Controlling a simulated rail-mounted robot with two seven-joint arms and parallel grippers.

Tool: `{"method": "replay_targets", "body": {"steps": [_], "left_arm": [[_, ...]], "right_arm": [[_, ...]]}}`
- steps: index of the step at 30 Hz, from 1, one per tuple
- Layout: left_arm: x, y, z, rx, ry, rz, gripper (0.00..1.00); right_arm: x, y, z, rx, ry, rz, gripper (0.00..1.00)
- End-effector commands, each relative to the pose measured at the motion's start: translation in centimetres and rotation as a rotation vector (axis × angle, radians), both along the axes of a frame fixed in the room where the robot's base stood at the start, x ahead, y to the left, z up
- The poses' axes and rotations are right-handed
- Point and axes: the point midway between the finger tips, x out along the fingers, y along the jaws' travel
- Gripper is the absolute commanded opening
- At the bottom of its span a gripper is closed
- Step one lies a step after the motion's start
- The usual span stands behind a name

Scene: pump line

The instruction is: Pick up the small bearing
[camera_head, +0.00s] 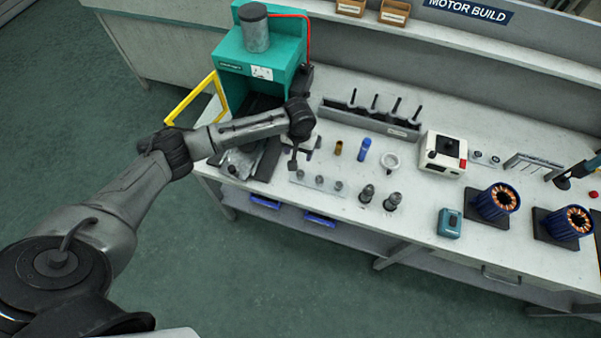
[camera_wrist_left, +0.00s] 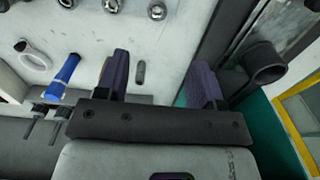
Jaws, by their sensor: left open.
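Several small metallic rings that look like bearings stand in a row on a pale strip near the table's front edge; one (camera_head: 300,174) is at the left end in the head view. In the left wrist view three show at the top, and the right one (camera_wrist_left: 157,10) is nearest the gripper. I cannot tell which is the small one. My left gripper (camera_head: 303,152) is open and empty, pointing down just behind the row; its spread fingers also show in the left wrist view (camera_wrist_left: 160,82). A small grey cylinder (camera_wrist_left: 140,72) shows between the fingers, apart from them. My right gripper is out of view.
A teal press (camera_head: 262,75) with a yellow guard (camera_head: 197,98) stands close left. A grey rack (camera_head: 370,120) with upright pins is behind. A brass tube (camera_head: 338,149), a blue tube (camera_head: 364,149) and a white ring (camera_head: 390,161) stand right. Two geared shafts (camera_head: 392,201) stand at the front.

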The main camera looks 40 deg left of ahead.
Motion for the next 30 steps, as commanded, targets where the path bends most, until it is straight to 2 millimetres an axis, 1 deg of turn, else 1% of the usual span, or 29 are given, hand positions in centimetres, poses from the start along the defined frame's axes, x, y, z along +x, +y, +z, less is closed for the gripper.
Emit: {"method": "replay_targets", "body": {"steps": [1,3,9,13,20,27,30], "left_arm": [[-0.1,0.0,-1.1,0.001,0.004,0.002,0.62],[-0.1,-0.1,-2.4,0.000,0.004,0.000,0.62],[-0.1,-0.1,-5.5,0.001,0.004,-0.001,0.62],[0.0,-0.1,-6.7,0.000,0.001,-0.003,0.62],[0.0,-0.1,-7.7,0.001,0.000,-0.003,0.62],[0.0,-0.5,-10.8,0.001,0.001,-0.002,0.62],[0.0,-0.4,-11.8,0.001,0.000,-0.003,0.62]], "right_arm": [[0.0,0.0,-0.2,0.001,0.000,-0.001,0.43],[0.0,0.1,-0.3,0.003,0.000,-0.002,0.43],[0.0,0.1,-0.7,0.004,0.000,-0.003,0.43],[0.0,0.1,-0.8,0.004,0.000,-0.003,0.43],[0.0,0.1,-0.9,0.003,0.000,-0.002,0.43],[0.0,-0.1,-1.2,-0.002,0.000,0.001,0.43],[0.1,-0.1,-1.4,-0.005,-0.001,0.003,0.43]]}}
